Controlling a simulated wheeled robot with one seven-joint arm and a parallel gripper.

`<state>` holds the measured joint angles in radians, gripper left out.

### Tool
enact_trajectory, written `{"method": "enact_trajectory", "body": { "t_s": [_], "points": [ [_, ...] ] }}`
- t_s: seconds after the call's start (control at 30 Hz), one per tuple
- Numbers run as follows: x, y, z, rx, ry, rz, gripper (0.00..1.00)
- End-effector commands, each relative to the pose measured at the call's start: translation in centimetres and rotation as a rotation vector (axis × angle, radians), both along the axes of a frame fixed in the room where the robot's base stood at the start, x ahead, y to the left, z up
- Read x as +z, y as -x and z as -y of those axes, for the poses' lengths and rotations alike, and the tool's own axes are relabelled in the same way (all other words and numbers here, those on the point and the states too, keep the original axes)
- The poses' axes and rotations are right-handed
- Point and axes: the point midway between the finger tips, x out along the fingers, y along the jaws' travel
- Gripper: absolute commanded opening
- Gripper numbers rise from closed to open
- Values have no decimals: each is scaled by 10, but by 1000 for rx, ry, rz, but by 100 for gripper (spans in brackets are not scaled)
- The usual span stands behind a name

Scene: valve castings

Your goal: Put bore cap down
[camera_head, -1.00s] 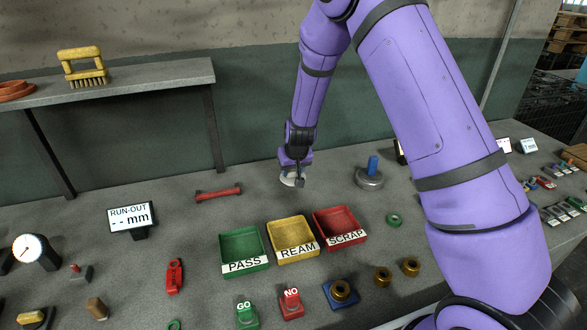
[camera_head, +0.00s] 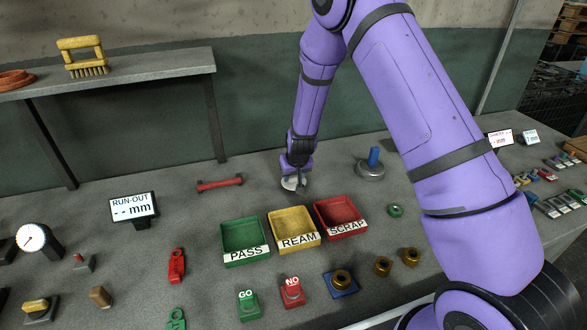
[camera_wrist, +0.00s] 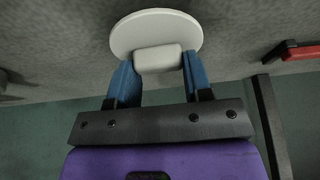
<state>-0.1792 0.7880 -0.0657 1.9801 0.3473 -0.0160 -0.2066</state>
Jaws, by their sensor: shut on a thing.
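The bore cap is a pale, round disc with a block-shaped grip on top. In the wrist view the bore cap (camera_wrist: 157,28) lies between the blue fingers of my gripper (camera_wrist: 157,62), which is shut on its grip block. In the head view the cap (camera_head: 289,184) is small and partly hidden under my gripper (camera_head: 297,178), at the bench surface or very close to it, behind the yellow REAM tray. I cannot tell whether the cap touches the bench.
The green PASS tray (camera_head: 245,260), yellow REAM tray (camera_head: 299,248) and red SCRAP tray (camera_head: 346,232) stand in front of my gripper. A red bar (camera_head: 219,184) lies to the left. A metal piece with a blue handle (camera_head: 371,169) stands to the right. Bench around the cap is clear.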

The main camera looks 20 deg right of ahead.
Motion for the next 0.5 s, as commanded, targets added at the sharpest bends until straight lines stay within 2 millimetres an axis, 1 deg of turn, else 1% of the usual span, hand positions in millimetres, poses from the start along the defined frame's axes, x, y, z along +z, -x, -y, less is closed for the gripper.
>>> {"method": "enact_trajectory", "body": {
  "t_s": [0.2, 0.5],
  "points": [
    [-5, 0, 0, 0, 0, 1, 23],
    [-6, 0, 0, -1, 0, 1, 23]
  ]
}}
